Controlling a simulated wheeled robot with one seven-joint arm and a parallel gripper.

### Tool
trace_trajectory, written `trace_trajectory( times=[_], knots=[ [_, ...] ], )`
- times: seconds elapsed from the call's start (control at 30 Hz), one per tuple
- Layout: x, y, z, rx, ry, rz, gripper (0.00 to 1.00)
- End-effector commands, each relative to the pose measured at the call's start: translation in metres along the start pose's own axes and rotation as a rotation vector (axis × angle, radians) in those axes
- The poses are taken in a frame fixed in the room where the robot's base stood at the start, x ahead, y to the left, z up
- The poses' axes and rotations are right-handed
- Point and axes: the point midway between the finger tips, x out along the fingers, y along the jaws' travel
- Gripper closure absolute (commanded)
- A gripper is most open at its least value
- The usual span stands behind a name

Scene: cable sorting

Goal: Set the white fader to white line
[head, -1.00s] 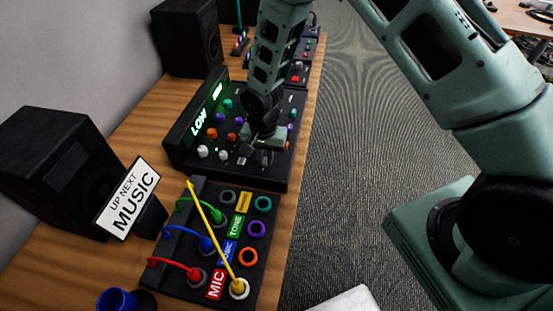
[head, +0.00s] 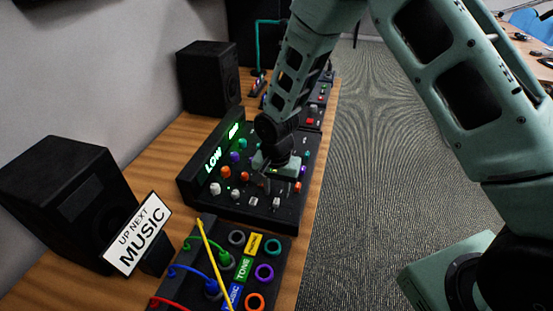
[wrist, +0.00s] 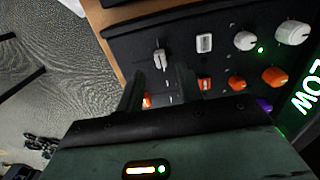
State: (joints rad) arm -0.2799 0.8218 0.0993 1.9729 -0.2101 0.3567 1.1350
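The mixer (head: 215,208) is a black console with rows of coloured controls. The white fader (wrist: 160,59) stands in the near row, at the upper left of the wrist view; in the head view it is a small pale cap (head: 276,203). My gripper (wrist: 160,72) is open, one finger on each side of the line towards the white fader. The fader shows just beyond the fingertips, with no clear contact. In the head view my gripper (head: 266,184) hangs low over the mixer. I cannot clearly make out the white line.
A white button (wrist: 204,43) and white knobs (wrist: 245,41) sit beside the fader. An orange fader (wrist: 147,100) lies behind it, near a finger. A patch panel (head: 212,252) with cables, a MUSIC sign (head: 137,235) and a speaker (head: 60,195) stand nearby.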

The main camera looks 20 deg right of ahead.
Motion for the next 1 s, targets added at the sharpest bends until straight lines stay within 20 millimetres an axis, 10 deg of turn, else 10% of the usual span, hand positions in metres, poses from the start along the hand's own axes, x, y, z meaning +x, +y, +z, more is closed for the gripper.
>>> trace_trajectory(
  times=[0.5, 1.0],
  knots=[
    [-0.113, -0.001, 0.0, 0.0, 0.002, -0.004, 0.64],
    [-0.133, 0.0, 0.0, -0.001, -0.001, 0.0, 0.64]
  ],
)
